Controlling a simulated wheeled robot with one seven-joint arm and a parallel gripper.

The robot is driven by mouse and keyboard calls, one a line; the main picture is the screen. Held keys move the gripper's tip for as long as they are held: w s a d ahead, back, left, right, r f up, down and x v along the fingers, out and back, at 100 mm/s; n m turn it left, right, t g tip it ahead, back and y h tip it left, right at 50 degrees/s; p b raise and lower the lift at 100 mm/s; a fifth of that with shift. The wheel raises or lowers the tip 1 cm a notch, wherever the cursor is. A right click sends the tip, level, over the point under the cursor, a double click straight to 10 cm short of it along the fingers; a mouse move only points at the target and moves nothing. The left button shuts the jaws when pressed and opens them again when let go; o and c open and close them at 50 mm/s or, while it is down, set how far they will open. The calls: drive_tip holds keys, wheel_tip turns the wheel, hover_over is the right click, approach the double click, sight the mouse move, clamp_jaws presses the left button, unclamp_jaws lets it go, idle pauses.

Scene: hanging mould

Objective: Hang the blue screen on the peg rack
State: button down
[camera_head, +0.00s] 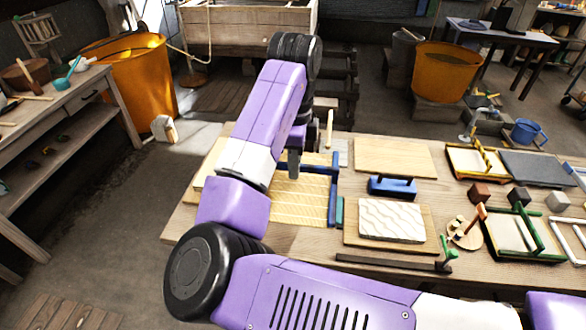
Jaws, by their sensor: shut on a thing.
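The blue screen, a blue frame (333,196) around a pale yellow ribbed mesh (300,206), is at the left part of the workbench, partly hidden behind my arm. My gripper (294,163) is at the screen's far side, pointing down, and is shut on it. The grip itself is mostly hidden by my wrist, and I cannot tell whether the screen touches the bench. A slim upright wooden post (330,129) stands just beyond the gripper; I cannot tell whether it belongs to the peg rack. No peg rack is clearly visible.
On the workbench, a blue block-like tool (393,187), a pale patterned slab (391,221) and a dark bar (388,262) lie to the right. Farther right are a yellow frame (452,164) and a green frame (554,246).

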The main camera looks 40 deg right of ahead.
drive_tip(key=w+d+b, duration=0.1)
drive_tip(key=w+d, duration=0.9)
drive_tip(key=d, duration=0.3)
drive_tip(key=shift+w+d+b, duration=0.3)
drive_tip(key=shift+w+d, duration=0.1)
idle(1.0)
drive_tip(key=shift+f, duration=0.65)
idle(0.6)
drive_tip(key=c, duration=1.4)
unclamp_jaws()
wheel_tip(320, 180, up, 8)
drive_tip(key=b, duration=0.2)
drive_tip(key=shift+f, duration=0.15)
